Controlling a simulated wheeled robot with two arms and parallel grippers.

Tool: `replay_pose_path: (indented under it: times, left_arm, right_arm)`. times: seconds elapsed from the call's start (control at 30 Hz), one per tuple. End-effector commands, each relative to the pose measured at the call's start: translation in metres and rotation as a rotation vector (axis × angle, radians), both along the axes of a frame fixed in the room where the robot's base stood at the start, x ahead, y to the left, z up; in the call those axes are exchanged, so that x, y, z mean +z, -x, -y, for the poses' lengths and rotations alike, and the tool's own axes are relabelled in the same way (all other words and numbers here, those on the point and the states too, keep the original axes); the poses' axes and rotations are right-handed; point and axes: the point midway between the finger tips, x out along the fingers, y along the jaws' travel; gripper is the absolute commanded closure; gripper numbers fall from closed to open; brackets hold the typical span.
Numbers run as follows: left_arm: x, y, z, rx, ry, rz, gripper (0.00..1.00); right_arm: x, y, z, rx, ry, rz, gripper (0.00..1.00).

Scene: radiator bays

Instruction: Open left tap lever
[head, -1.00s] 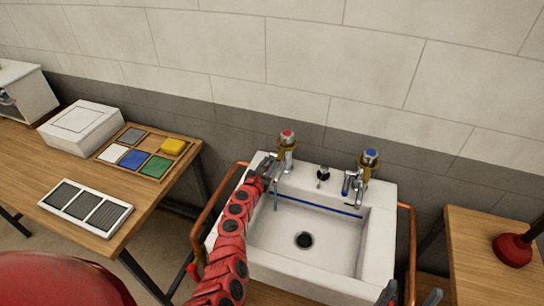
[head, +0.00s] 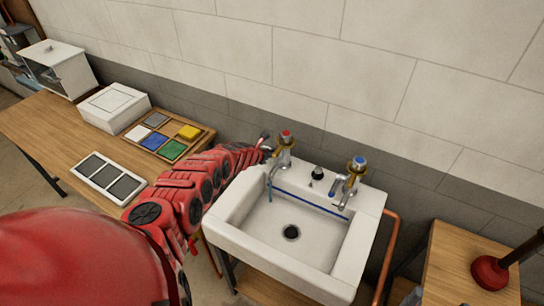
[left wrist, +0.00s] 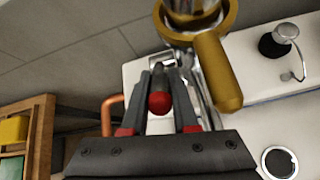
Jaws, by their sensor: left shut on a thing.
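The left tap (head: 284,146), with a red top and a brass collar, stands at the back left of the white sink (head: 232,240). My left gripper (head: 264,148) is at the left side of this tap. In the left wrist view, my left gripper (left wrist: 160,76) has its two fingers on either side of the red-ended tap lever (left wrist: 160,103) and is shut on it. The brass collar (left wrist: 216,70) is just right of the fingers. In the head view the lever is hidden by my gripper. A thin blue streak hangs below the left spout. My right gripper is not clearly visible.
The right tap (head: 352,175) has a blue top and a blue-ended lever. A small black knob (head: 317,173) stands between the taps. A copper pipe (head: 387,250) runs beside the sink. Wooden tables (head: 60,125) stand left and right; a plunger (head: 490,272) is on the right one.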

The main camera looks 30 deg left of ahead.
Motion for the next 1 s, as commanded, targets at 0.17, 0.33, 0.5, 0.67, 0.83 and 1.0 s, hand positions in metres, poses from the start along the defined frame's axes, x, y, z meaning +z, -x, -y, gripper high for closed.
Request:
replay_pose_path:
  times: [0.17,0.33,0.5,0.67,0.83,1.0]
  left_arm:
    - [0.002,-0.002,-0.001,-0.002,-0.005,-0.049,1.00]
    - [0.005,-0.002,0.000,-0.003,-0.004,-0.082,1.00]
    - [0.004,-0.001,0.000,-0.004,-0.003,-0.108,1.00]
    - [0.006,-0.001,0.000,-0.003,-0.004,-0.116,1.00]
    - [0.006,-0.001,-0.001,-0.002,-0.005,-0.118,1.00]
    - [0.006,-0.001,-0.001,-0.002,-0.005,-0.118,1.00]
  right_arm:
    - [-0.010,0.000,0.000,0.000,0.000,0.000,0.22]
    - [-0.016,0.000,0.000,0.000,0.000,0.000,0.22]
    - [-0.019,0.000,0.000,0.000,0.000,0.000,0.22]
    - [-0.020,0.000,0.000,0.000,0.000,0.000,0.22]
    - [-0.021,0.000,0.000,0.000,0.000,0.000,0.22]
    - [-0.020,0.000,0.000,0.000,0.000,0.000,0.22]
